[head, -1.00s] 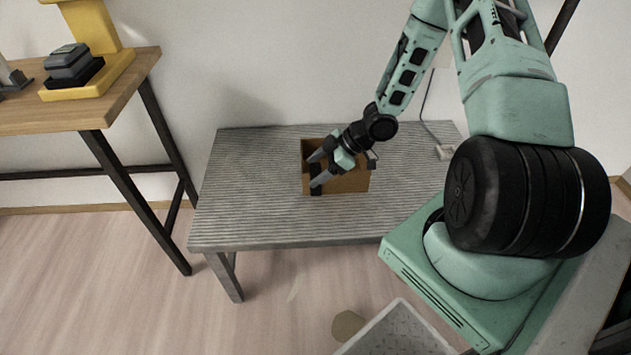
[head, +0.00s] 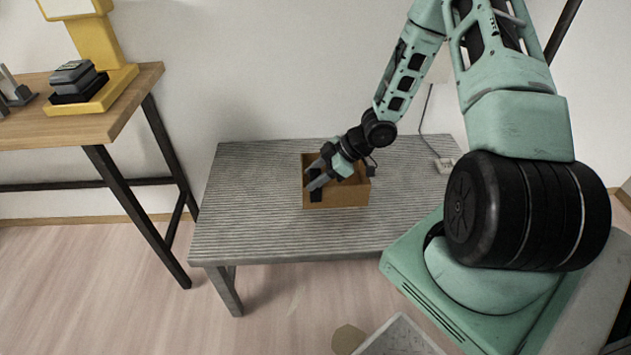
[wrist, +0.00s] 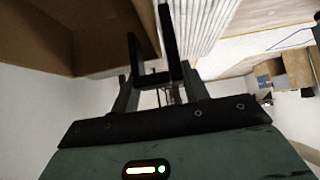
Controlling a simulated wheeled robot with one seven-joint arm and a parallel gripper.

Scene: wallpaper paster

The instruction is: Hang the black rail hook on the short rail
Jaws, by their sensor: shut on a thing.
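The black rail hook (head: 316,194) is held between the fingertips of my gripper (head: 317,179). In the head view it appears as a small dark strip against the front left part of the brown box. In the wrist view the hook (wrist: 154,79) shows as a dark bar with two upright arms between the fingers. My gripper (wrist: 154,95) is shut on it. The fingers partly hide the hook, and I cannot tell whether it touches the box. I cannot make out the short rail in either view.
The open brown box (head: 350,195) stands on a grey ridged table (head: 250,215); its wall (wrist: 95,35) is close in the wrist view. A wooden table (head: 60,125) with a yellow stand (head: 95,95) is at the left. A pale tray (head: 400,338) is at the bottom.

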